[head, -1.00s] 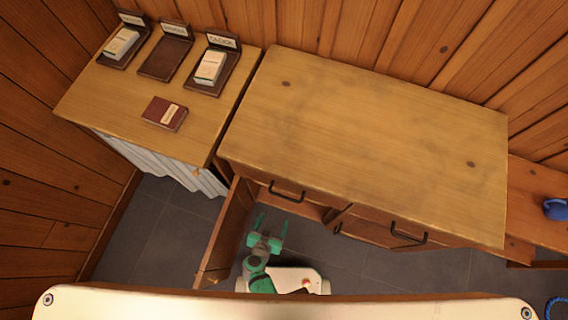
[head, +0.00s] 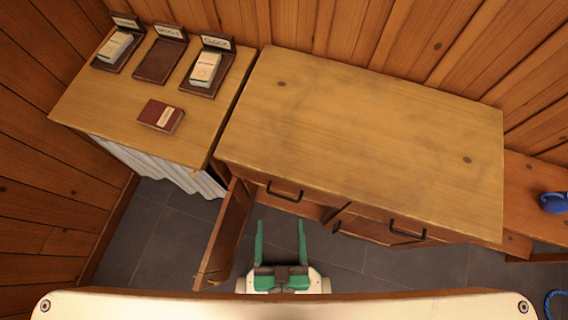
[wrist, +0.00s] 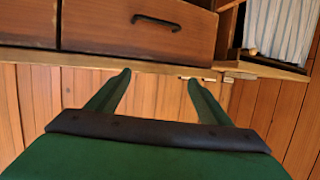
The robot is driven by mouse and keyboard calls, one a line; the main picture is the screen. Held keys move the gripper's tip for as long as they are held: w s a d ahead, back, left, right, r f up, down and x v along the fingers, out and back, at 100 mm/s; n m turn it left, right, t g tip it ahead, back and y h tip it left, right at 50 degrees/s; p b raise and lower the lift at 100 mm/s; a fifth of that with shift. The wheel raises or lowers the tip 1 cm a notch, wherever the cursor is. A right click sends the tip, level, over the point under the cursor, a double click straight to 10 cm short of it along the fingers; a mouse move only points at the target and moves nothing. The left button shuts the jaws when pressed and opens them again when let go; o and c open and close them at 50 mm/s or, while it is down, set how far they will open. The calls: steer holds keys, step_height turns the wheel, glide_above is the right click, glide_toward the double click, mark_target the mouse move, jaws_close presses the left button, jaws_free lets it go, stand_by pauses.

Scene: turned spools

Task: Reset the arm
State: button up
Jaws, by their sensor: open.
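My gripper (head: 281,240) is open and empty, with its two green fingers parallel and well apart. In the head view it is low in front of the wooden cabinet (head: 365,140), just right of the swung-open cabinet door (head: 224,234). In the wrist view the gripper (wrist: 156,88) shows with nothing between its fingers. A drawer front (wrist: 140,25) with a black handle (wrist: 156,21) is beyond the fingertips there.
A side table (head: 110,95) at left bears a dark red book (head: 161,115) and several brown holders, two with white boxes. A white curtain (head: 160,165) hangs below it. A blue mug (head: 554,203) is on the right bench (head: 527,180). The cabinet top is bare.

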steer(key=shift+t+h, duration=0.3)
steer(key=shift+t, duration=0.1)
steer(key=r, duration=0.2)
steer(key=d+r, duration=0.1)
steer(key=r, duration=0.1)
